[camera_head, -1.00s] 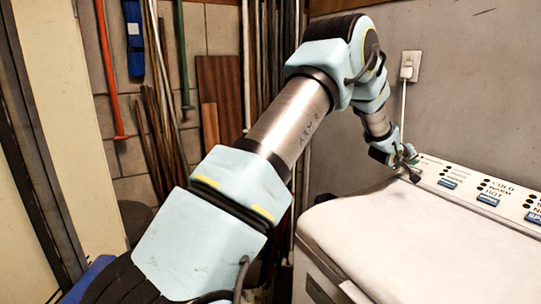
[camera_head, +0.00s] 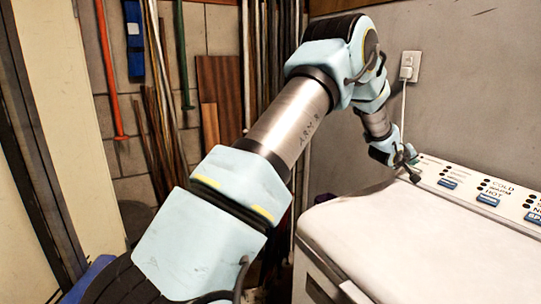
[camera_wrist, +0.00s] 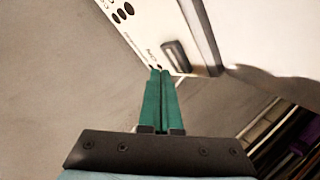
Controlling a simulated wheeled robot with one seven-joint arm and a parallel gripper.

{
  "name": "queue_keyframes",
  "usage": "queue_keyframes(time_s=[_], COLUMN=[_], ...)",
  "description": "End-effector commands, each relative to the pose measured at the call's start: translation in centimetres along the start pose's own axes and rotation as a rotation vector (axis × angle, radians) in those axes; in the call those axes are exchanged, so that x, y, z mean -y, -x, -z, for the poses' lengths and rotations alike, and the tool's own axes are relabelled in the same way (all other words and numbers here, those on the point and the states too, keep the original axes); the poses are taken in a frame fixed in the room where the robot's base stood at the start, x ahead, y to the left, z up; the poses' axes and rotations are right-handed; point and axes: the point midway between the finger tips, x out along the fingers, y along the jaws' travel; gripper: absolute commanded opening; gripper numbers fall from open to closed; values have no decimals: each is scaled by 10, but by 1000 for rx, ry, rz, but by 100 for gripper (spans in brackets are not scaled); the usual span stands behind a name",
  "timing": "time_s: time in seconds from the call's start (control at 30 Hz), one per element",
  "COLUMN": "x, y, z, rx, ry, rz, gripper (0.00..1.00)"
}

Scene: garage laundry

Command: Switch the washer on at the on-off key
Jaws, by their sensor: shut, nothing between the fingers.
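The washer (camera_head: 380,240) is white, with a control panel (camera_head: 470,180) along its back edge. My gripper (camera_head: 415,176) is at the left end of this panel. In the wrist view my gripper (camera_wrist: 160,71) has its two green fingers together, with nothing between them. Their tips are at the panel's end edge, close to a dark rectangular key (camera_wrist: 177,57) with a small label beside it. The label is too blurred to read surely. I cannot tell whether the tips touch the panel. In the head view the gripper hides this end of the panel.
Blue keys (camera_head: 488,200) and rows of dark dots run along the panel to the right. A wall outlet (camera_head: 409,66) with a white cord is behind the gripper. Poles and boards (camera_head: 215,95) lean against the wall at left. The washer's top is clear.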

Motion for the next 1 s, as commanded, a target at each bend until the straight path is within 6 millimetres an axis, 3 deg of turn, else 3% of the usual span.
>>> queue_keyframes(time_s=[1.0], x=[5], y=[-6], z=[-5], rx=[0], ry=[0], rz=[0], gripper=[0])
